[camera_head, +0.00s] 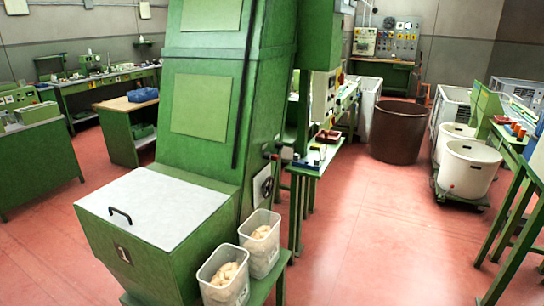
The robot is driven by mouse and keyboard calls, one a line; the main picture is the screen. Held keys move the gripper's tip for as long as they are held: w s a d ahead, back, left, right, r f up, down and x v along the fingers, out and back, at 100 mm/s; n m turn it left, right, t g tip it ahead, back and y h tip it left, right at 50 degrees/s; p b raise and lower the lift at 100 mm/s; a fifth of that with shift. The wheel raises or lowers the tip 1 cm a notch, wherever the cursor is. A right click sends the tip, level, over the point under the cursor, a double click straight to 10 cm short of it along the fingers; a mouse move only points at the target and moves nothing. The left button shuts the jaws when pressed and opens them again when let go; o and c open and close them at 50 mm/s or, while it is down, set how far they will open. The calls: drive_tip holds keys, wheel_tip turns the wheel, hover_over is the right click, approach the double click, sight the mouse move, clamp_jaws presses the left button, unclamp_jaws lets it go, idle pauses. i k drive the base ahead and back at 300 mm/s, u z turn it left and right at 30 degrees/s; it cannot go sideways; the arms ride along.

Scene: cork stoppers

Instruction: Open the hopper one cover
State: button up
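The hopper (150,258) is a green box marked "1" on its front, at the lower left of the head camera view, joined to a tall green machine. Its cover (170,205) is a flat pale grey lid that lies shut on top. A dark handle (120,215) stands up near the lid's left edge. My gripper is not in view.
Two clear bins (224,275) of corks stand on a green ledge right of the hopper. The tall green machine (214,95) rises behind it. Red floor (350,250) is open to the right, before white tubs (467,169) and a brown barrel (398,132).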

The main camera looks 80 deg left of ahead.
sight(162, 211)
drive_tip(key=u, duration=0.85)
drive_tip(key=i, duration=1.85)
drive_tip(key=u, duration=1.6)
drive_tip(key=i, duration=1.6)
drive_tip(key=u, duration=2.5)
